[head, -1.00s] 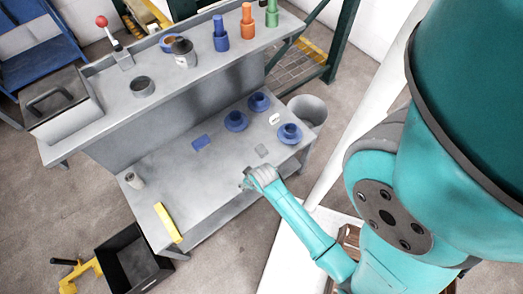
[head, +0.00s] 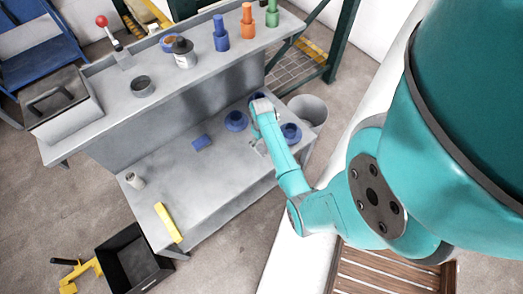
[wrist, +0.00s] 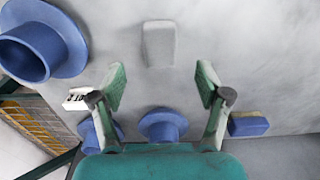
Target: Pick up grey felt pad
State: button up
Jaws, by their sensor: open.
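The grey felt pad (wrist: 158,43) is a small, pale grey rectangle lying flat on the grey bench top, at the top middle of the wrist view. My gripper (wrist: 162,82) is open, with its two green-padded fingers apart and nothing between them. The pad lies beyond the fingertips in that view, roughly centred between them and not touched. In the head view my gripper (head: 262,106) is over the right part of the lower bench, and my arm hides most or all of the pad.
Blue flanged parts (head: 236,121) (head: 291,133) stand near my arm; one is large at the wrist view's upper left (wrist: 40,45). A blue block (head: 201,143), a white item (wrist: 80,98) and a yellow bar (head: 168,222) lie on the bench. The raised shelf (head: 115,97) runs behind.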

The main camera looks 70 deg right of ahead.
aim_at(261, 148)
jog(key=shift+f, duration=3.5)
jog(key=c, duration=1.1)
